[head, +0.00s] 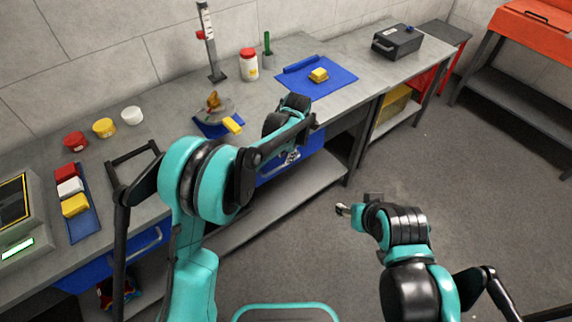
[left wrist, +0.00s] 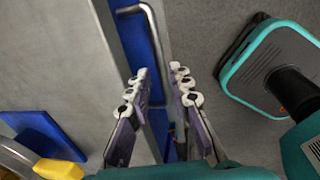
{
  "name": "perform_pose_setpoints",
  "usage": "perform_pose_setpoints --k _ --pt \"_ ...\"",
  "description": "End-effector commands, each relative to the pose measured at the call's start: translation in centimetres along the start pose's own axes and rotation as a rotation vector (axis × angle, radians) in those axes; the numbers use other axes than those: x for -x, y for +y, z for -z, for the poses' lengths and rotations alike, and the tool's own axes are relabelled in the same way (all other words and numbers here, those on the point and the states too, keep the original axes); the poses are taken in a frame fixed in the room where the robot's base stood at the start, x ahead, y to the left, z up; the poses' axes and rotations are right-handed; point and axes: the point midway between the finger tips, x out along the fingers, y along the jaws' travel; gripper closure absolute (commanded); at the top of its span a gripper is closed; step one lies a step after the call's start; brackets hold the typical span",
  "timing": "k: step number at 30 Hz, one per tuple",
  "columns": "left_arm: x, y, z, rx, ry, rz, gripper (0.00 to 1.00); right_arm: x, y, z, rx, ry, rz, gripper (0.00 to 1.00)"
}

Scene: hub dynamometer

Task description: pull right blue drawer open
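The right blue drawer (head: 278,171) is under the bench top, partly hidden behind my left arm in the head view. Its front looks flush with the bench edge. In the left wrist view the blue drawer front (left wrist: 131,38) runs along the bench edge, with its grey bar handle (left wrist: 153,30) standing off it. My left gripper (left wrist: 161,83) is open, its fingers apart on either side of the line of the handle; contact cannot be told. In the head view my left gripper (head: 291,157) is at the drawer front. My right gripper (head: 342,209) hangs over the floor, away from the bench.
A left blue drawer (head: 140,246) sits farther along the bench. The bench top (head: 270,98) holds a blue mat (head: 340,83) with a yellow block, a red-lidded jar (head: 249,65) and a dark box (head: 397,42). A lower shelf (head: 290,192) lies below. The floor in front is clear.

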Motion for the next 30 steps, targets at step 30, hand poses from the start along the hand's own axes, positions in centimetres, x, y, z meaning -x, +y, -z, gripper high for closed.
perform_pose_setpoints --k 30 --pt "-4.4 0.4 -0.3 -0.002 -0.001 0.000 1.00 -1.5 0.0 -1.1 0.000 0.000 0.000 0.45"
